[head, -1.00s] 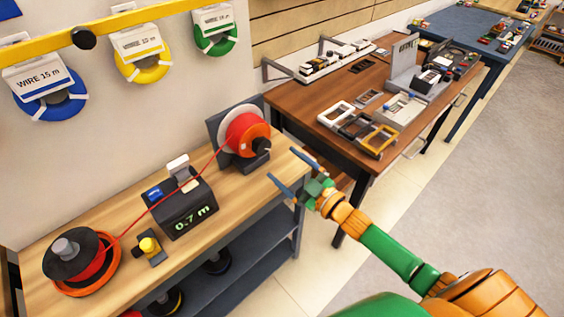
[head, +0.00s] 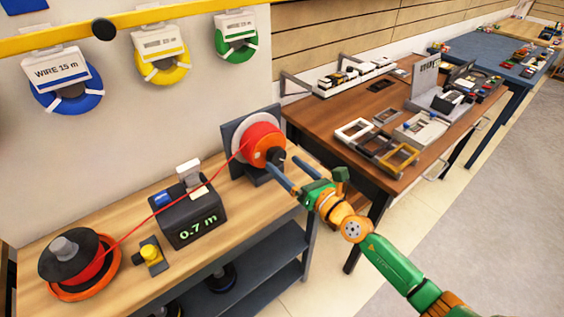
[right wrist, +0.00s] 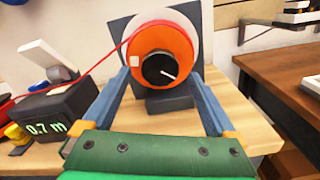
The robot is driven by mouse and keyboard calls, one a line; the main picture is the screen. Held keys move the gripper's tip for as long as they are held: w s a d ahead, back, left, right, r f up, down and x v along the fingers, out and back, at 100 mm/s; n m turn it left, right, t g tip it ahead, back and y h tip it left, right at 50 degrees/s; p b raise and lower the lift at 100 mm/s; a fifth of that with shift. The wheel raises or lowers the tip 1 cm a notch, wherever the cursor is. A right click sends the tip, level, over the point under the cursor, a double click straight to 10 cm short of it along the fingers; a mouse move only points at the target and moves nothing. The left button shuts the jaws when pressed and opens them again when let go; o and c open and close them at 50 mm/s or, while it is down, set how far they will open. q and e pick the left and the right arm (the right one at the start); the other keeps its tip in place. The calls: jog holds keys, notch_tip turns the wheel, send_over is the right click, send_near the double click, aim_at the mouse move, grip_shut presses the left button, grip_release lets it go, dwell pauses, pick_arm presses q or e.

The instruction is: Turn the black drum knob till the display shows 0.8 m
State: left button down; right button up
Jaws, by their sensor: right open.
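The black drum knob (right wrist: 160,70) sits at the centre of the orange-red drum (head: 262,141), with a white mark line on its face. In the head view the knob (head: 276,156) faces my right gripper. My right gripper (head: 286,170) is open, its two blue fingers reaching toward the drum. In the right wrist view the fingers (right wrist: 162,85) stand apart on either side below the knob, with no visible grip on it. The display (head: 198,229) on the dark meter box reads 0.7 m. My left gripper is not in view.
A red wire runs from the drum through the meter box (head: 187,212) to a black-and-orange spool (head: 80,264) at left. A small yellow-topped device (head: 151,254) stands between them. A brown table (head: 330,118) with frames stands to the right.

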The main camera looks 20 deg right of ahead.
jog(key=x, duration=0.2)
jog(key=shift+w+a+f, duration=0.1)
jog(key=shift+w+a, duration=0.05)
jog(key=shift+w, duration=0.15)
jog(key=c, duration=1.4)
jog(key=shift+o, duration=0.2)
jog(key=m, duration=0.3)
jog(key=o, duration=1.4)
jog(key=shift+c, duration=0.2)
jog(key=shift+s, duration=0.1)
jog(key=v, duration=0.7)
